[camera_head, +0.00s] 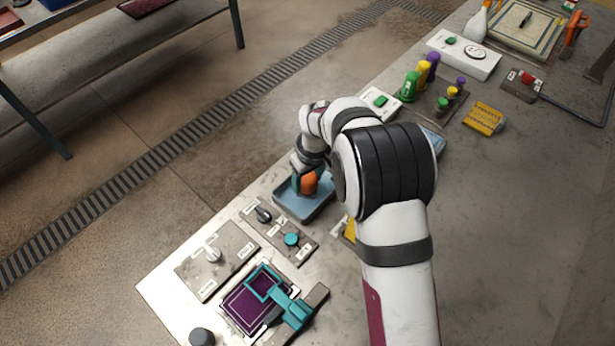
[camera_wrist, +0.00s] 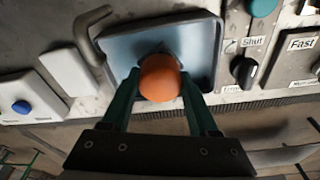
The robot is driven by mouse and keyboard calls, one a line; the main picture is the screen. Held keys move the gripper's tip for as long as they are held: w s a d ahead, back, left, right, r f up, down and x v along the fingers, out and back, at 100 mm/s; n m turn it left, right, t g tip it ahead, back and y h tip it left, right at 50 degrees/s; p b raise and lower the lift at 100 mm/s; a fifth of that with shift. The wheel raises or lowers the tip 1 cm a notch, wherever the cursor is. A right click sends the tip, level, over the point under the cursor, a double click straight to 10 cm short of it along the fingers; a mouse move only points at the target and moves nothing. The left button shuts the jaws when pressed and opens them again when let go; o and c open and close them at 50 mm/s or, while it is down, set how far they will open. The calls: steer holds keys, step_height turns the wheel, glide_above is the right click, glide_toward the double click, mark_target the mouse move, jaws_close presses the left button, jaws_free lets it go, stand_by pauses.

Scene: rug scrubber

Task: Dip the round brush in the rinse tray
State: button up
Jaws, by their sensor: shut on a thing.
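My gripper (camera_head: 307,178) is shut on the orange round handle of the round brush (camera_head: 310,183), over the blue-grey rinse tray (camera_head: 288,209). In the wrist view the orange ball (camera_wrist: 160,78) sits between my two green fingers. A dark patch shows just beyond the ball against the pale blue floor of the tray (camera_wrist: 118,48). The ball hides most of the brush's lower part, so I cannot tell whether the bristles touch the tray floor.
Left of the tray is a panel with a dark knob (camera_head: 263,214) and a teal knob (camera_head: 291,239). A purple rug piece (camera_head: 243,312) with a teal tool (camera_head: 290,308) lies at the front. Green (camera_head: 410,87), yellow and purple handles stand beyond my arm.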

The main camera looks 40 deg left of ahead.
mark_target(308, 177)
steer(key=shift+f, duration=0.55)
stand_by(1.2)
steer(key=shift+r, duration=2.75)
